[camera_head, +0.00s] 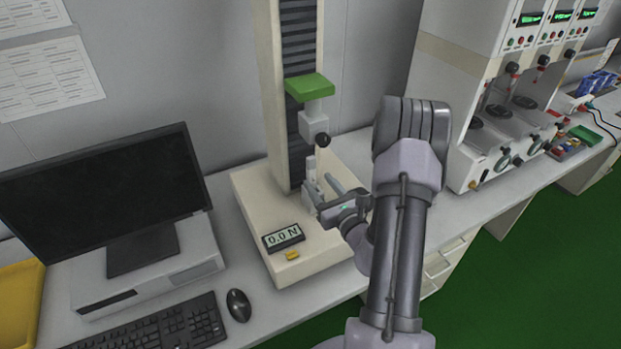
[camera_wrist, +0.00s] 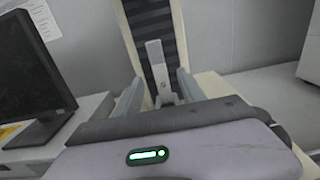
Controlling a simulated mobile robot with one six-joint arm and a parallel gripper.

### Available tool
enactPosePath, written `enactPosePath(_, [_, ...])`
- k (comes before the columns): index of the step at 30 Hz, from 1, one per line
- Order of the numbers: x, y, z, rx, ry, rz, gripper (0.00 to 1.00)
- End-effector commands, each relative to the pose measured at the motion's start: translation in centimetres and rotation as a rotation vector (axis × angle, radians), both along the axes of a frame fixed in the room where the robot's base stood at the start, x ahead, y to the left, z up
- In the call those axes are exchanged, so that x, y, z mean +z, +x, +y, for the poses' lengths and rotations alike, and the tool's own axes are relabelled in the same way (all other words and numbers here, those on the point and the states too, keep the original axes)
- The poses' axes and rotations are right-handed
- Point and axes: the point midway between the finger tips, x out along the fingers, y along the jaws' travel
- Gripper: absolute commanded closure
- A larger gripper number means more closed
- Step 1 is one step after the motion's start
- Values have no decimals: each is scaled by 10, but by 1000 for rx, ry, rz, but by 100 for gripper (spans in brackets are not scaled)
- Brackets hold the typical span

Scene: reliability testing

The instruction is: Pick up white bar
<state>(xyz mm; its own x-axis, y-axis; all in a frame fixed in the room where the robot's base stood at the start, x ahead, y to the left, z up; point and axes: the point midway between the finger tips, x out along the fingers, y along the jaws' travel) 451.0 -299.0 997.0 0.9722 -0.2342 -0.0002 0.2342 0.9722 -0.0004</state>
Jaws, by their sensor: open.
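A small white bar (camera_head: 311,167) stands upright at the test stand, below the black knob. In the wrist view the pale upright bar (camera_wrist: 155,56) shows between my two fingers, in front of the dark column strip. My gripper (camera_head: 323,186) is open and close to the bar's lower part, reaching in from the right. In the wrist view my gripper (camera_wrist: 159,80) has one finger on each side of the bar, with gaps visible. Whether the bar is fully between the fingertips in depth I cannot tell. The bar's lower end is partly hidden.
The test stand's base (camera_head: 250,203) carries a display (camera_head: 283,237) reading 0.0 N and a yellow button (camera_head: 292,254). A green-topped block (camera_head: 310,87) overhangs the bar. A monitor (camera_head: 105,195), keyboard (camera_head: 165,328) and mouse (camera_head: 238,305) are left. Machines (camera_head: 490,100) stand right.

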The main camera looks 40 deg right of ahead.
Motion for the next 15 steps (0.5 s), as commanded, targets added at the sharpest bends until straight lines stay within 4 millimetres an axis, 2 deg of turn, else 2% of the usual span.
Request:
enactPosePath(6, [-10, 35, -9, 2, -1, -2, 53])
enactPosePath(9, [-8, 50, -13, 2, -2, -1, 53])
enactPosePath(15, [-8, 55, -15, 0, 0, 0, 53])
